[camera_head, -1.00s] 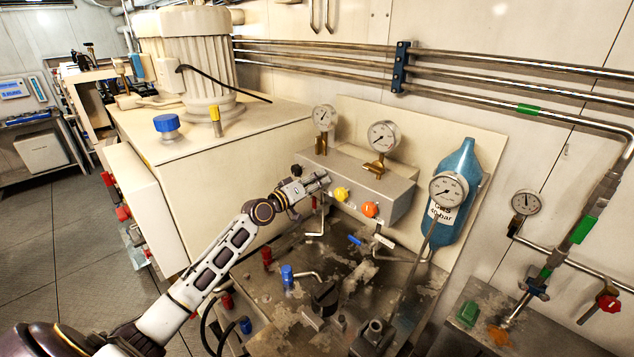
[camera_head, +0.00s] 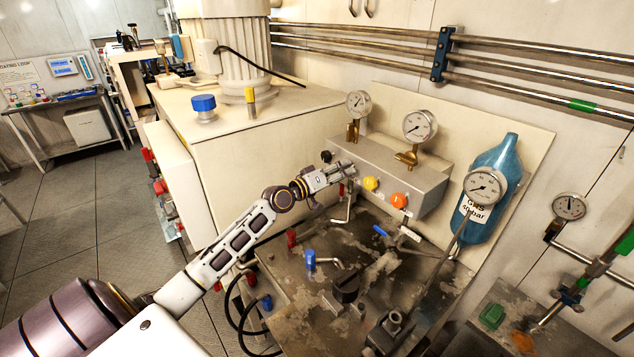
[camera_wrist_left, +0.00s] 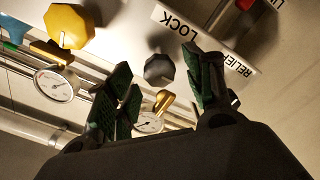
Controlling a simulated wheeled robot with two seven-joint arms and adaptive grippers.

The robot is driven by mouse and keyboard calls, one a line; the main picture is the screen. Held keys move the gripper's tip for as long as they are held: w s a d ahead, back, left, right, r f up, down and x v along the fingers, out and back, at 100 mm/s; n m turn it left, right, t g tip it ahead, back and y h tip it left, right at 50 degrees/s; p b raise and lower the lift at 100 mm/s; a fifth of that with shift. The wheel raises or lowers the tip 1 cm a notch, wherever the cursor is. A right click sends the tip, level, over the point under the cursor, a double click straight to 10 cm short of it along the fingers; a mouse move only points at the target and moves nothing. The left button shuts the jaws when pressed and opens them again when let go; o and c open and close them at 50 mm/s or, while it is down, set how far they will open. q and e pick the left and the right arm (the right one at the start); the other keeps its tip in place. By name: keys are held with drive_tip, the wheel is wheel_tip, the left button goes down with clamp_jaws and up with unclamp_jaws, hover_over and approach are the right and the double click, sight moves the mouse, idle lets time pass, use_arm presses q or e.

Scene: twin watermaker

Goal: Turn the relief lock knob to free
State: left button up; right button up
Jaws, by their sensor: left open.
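The relief lock knob (camera_wrist_left: 158,68) is a small dark faceted knob in the left wrist view, beside a white label (camera_wrist_left: 205,40) reading RELIEF and LOCK, upside down there. My left gripper (camera_wrist_left: 160,66) is open, with one finger on each side of the knob in that view; I cannot tell whether either touches it. In the head view, my left gripper (camera_head: 347,170) is at the left end of the grey valve block (camera_head: 400,172) and covers part of its front. A dark knob (camera_head: 327,156) shows just left of the gripper; I cannot tell if it is the same one. My right gripper is not in view.
A yellow knob (camera_head: 371,184) and an orange knob (camera_head: 398,200) sit right of the gripper on the block. Gauges (camera_head: 419,126) stand above it. Below is a stained metal top with a blue-capped fitting (camera_head: 310,260) and pipes. A blue cylinder (camera_head: 493,185) stands right.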

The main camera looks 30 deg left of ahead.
use_arm(q)
drive_tip(key=v, duration=0.9)
idle(0.6)
drive_tip(key=shift+s+a, duration=0.1)
drive_tip(key=shift+s+f, duration=0.1)
idle(0.6)
